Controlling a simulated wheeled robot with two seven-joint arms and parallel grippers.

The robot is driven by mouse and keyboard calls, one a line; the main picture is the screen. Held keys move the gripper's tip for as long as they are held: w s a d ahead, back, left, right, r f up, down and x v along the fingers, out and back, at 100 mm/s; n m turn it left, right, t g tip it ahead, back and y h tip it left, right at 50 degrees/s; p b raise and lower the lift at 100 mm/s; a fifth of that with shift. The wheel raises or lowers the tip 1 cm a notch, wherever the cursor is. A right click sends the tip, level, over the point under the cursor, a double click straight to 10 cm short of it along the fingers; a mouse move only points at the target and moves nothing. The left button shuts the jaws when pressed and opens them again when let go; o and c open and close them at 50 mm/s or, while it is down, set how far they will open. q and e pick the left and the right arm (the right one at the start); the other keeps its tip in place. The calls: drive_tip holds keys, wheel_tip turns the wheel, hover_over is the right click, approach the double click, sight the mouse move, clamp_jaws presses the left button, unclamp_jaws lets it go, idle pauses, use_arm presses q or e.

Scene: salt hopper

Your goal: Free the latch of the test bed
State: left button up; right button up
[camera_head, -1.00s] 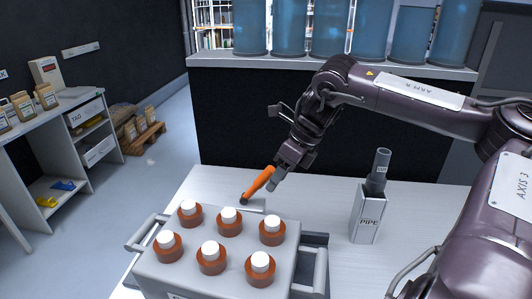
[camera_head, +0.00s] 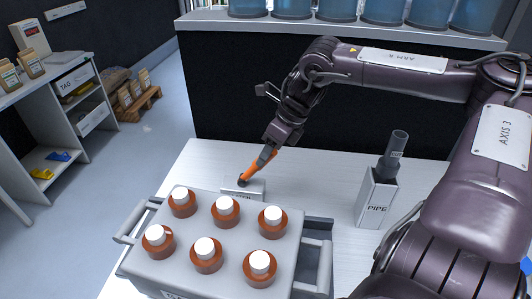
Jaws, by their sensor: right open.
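The orange latch lever (camera_head: 253,169) rises at a slant from a dark pivot on a small grey latch base (camera_head: 236,191), behind the test bed (camera_head: 215,262). The base's label is partly hidden. The test bed is a grey box with side handles, holding several white-capped, orange-brown pieces (camera_head: 225,207). My right gripper (camera_head: 267,156) is open at the lever's upper end, its fingers pointing down and left. A finger covers part of the lever; I cannot tell whether they touch. My left gripper is not in view.
A grey holder marked PIPE (camera_head: 376,201) with a dark pipe (camera_head: 394,152) stands to the right on the white table (camera_head: 320,185). Blue cylinders (camera_head: 337,8) line the shelf behind. A shelf unit (camera_head: 75,95) with bags and trays stands at the left.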

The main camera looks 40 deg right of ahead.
drive_tip(key=shift+x, duration=0.75)
clamp_jaws()
